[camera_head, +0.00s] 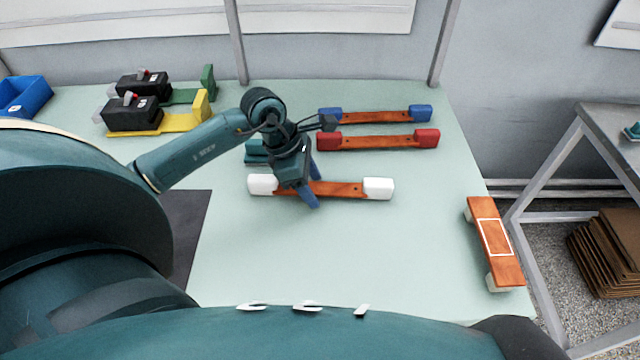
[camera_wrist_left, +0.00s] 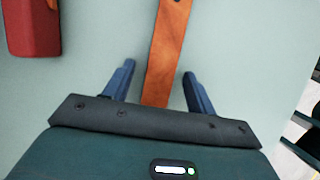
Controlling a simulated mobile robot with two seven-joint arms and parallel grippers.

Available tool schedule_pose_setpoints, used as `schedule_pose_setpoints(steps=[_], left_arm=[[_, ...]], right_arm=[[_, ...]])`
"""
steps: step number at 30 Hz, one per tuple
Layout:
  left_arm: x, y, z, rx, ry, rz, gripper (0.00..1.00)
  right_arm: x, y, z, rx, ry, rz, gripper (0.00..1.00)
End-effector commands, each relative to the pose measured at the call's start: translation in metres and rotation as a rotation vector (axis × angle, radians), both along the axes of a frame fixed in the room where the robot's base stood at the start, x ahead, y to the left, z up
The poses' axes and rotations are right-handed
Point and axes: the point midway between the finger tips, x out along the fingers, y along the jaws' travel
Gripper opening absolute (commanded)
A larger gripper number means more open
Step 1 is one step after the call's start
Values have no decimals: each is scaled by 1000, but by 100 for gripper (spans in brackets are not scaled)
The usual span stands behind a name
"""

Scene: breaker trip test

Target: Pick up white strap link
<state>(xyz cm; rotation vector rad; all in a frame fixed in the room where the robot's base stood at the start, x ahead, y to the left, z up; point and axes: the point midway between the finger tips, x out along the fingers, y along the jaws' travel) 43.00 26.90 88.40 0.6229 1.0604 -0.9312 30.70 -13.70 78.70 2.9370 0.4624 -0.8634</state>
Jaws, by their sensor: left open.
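The white strap link (camera_head: 340,189) lies across the middle of the table, an orange-brown bar with a white block at each end. My left gripper (camera_head: 314,184) is over its bar, left of the bar's middle, with blue fingers pointing down. In the left wrist view the bar (camera_wrist_left: 165,55) runs between the two open fingers (camera_wrist_left: 158,90), with a gap on each side. The white end blocks are out of that view. Whether the fingertips are at the bar's height is hard to tell. My right gripper is not in view.
A red-ended link (camera_head: 378,140) and a blue-ended link (camera_head: 376,116) lie behind. Another orange bar on pale blocks (camera_head: 494,243) is at the right edge. Black breakers on yellow (camera_head: 185,122) and green (camera_head: 209,82) holders stand back left. The front table area is clear.

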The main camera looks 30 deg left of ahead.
Motion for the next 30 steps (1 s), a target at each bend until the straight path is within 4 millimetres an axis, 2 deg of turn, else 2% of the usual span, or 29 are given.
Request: schedule_pose_setpoints(steps=[4, 24, 30], left_arm=[[0, 0, 0, 0, 0, 0, 56], [0, 0, 0, 0, 0, 0, 2], [0, 0, 1, -1, -2, -1, 0]], right_arm=[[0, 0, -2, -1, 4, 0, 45], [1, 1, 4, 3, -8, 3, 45], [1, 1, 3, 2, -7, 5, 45]])
